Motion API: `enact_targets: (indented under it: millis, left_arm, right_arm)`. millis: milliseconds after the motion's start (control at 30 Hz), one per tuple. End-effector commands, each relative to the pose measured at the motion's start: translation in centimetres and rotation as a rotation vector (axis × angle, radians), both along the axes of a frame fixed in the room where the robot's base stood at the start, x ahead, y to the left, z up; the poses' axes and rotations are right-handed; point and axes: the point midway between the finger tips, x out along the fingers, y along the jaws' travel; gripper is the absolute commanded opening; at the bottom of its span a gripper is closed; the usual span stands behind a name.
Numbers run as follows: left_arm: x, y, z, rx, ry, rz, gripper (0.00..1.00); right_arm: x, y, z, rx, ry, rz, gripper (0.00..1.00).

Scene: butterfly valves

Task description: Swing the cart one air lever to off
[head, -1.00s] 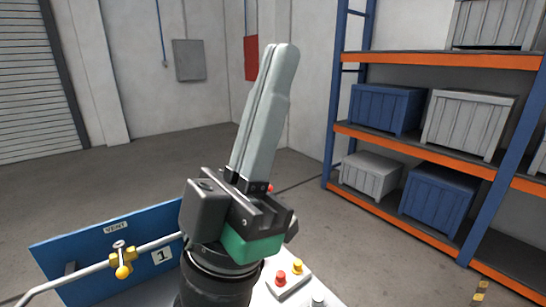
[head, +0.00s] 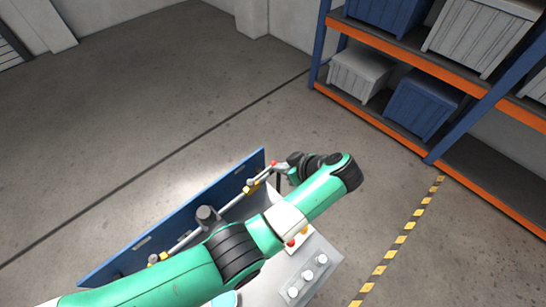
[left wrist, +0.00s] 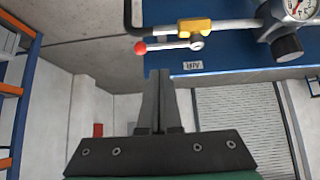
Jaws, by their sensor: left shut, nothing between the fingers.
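The cart's blue panel (head: 170,220) carries a pipe with valves. At its far end is a yellow valve body (head: 252,186) with a red-tipped lever (head: 273,163). In the left wrist view the lever's red ball (left wrist: 141,48) and pale handle lie roughly along the pipe, beside the yellow body (left wrist: 195,27). My left gripper (left wrist: 160,73) is shut and empty, its fingertips just below the lever in that view; contact cannot be told. In the head view my left arm reaches across the cart, with the wrist near the lever. My right gripper is not in view.
A gauge (left wrist: 299,8) and dark knob (left wrist: 287,46) sit on the pipe beside the valve. Round buttons (head: 308,275) are on the cart top. A shelf of crates (head: 420,100) stands right; floor behind the cart is clear.

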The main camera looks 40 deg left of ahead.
Motion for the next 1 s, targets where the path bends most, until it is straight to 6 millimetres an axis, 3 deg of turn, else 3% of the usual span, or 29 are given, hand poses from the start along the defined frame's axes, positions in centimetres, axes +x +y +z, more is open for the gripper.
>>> enact_targets:
  millis: [500, 1000]
  left_arm:
    - [0.6, 5.8, -6.4, 0.002, -0.004, 0.003, 0.0]
    - [0.7, 6.4, -6.8, 0.001, -0.005, -0.001, 0.0]
  right_arm:
    - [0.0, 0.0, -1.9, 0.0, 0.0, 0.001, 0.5]
    - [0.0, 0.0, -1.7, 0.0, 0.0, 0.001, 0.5]
